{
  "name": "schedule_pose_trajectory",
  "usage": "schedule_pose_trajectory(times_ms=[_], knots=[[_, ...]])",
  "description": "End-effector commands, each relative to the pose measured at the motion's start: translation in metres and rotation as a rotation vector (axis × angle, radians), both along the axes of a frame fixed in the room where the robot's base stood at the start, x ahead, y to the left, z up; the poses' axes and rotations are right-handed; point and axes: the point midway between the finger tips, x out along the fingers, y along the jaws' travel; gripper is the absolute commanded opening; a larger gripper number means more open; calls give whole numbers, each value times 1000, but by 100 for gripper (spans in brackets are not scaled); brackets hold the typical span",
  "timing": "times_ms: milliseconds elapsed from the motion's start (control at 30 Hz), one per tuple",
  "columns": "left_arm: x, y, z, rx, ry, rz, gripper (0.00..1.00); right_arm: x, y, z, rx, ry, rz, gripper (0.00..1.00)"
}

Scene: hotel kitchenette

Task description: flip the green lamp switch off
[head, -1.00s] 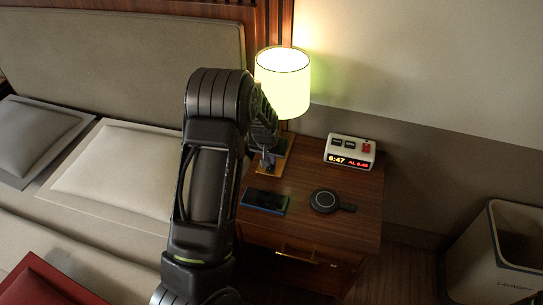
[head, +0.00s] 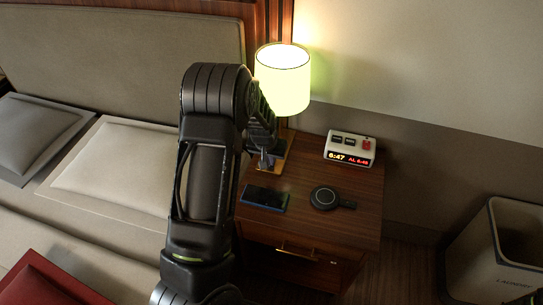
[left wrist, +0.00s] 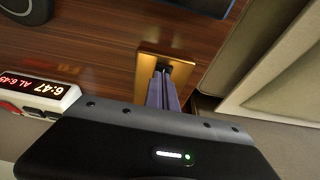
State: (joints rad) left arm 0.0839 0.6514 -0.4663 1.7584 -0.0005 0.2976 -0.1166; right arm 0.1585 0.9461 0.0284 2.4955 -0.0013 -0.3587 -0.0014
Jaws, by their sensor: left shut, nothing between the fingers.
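The bedside lamp (head: 283,82) is lit, its pale shade glowing at the back of the nightstand. Its gold-coloured base (head: 279,160) shows below my arm in the head view, and also in the left wrist view (left wrist: 147,66). My left gripper (head: 265,161) is shut and empty, with its fingers over the base. In the left wrist view the gripper's fingertips (left wrist: 174,72) sit at the base; I cannot tell whether they touch it. I cannot make out the green switch; the gripper covers part of the base. My right gripper is not in view.
On the nightstand (head: 352,205) are a phone (head: 264,198), a round black charger (head: 324,198) and a white alarm clock (head: 350,148). The bed with pillows (head: 112,165) lies to the left. A laundry bin (head: 500,255) stands at the right.

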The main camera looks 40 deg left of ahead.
Motion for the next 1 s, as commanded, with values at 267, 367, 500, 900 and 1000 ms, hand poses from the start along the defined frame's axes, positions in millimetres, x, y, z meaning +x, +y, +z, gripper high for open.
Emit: schedule_pose_trajectory(times_ms=[267,367,500,900,1000], knots=[[0,0,0,1,-1,0,0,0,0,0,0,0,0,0],[0,1,3,1,-2,0,0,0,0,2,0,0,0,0],[1,2,15,1,-3,0,0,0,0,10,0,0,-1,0],[-10,-1,85,0,-5,-3,0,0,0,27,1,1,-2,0],[-17,-3,105,0,-5,-3,0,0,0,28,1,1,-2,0]])
